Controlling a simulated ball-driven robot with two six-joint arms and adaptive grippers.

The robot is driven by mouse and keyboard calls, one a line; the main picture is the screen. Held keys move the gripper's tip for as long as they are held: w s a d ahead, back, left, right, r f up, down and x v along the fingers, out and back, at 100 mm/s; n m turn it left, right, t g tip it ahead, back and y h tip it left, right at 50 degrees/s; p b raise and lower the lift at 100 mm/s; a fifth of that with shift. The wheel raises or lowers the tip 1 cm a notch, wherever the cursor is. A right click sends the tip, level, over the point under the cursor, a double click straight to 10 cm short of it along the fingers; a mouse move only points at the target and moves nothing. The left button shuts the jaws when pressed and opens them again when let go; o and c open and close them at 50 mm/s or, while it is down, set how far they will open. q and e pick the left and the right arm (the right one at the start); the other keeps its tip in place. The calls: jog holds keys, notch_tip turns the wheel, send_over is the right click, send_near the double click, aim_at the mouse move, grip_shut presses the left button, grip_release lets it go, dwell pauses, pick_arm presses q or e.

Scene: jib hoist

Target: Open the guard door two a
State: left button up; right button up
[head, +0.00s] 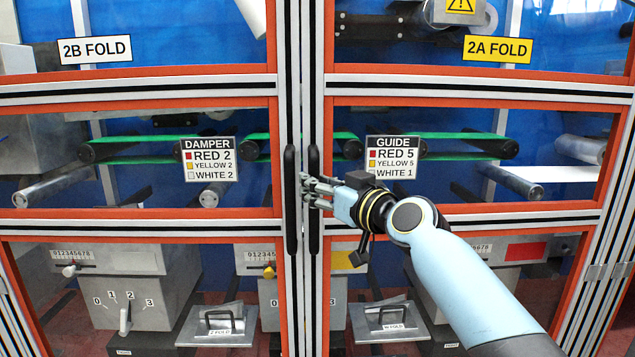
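The guard door two A (480,83), labelled by a yellow "2A FOLD" plate (497,49), is on the right, with an orange-edged frame and clear panes. It looks closed against the middle post. Its long black vertical handle (314,235) stands at its left edge. My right gripper (312,191) is at the middle of this handle, its fingers overlapping it. Whether the fingers are closed on it or only around it cannot be told. My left gripper is not in view.
The door marked "2B FOLD" (95,49) is on the left, looks closed, and has its own black handle (291,235) close beside. Behind the panes are green belts (465,137), rollers and control boxes (140,285). A "GUIDE" label (392,157) is near my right wrist.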

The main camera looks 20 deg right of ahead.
jog(key=shift+w+a, duration=0.1)
jog(key=shift+w, duration=0.15)
grip_shut()
dwell(0.3)
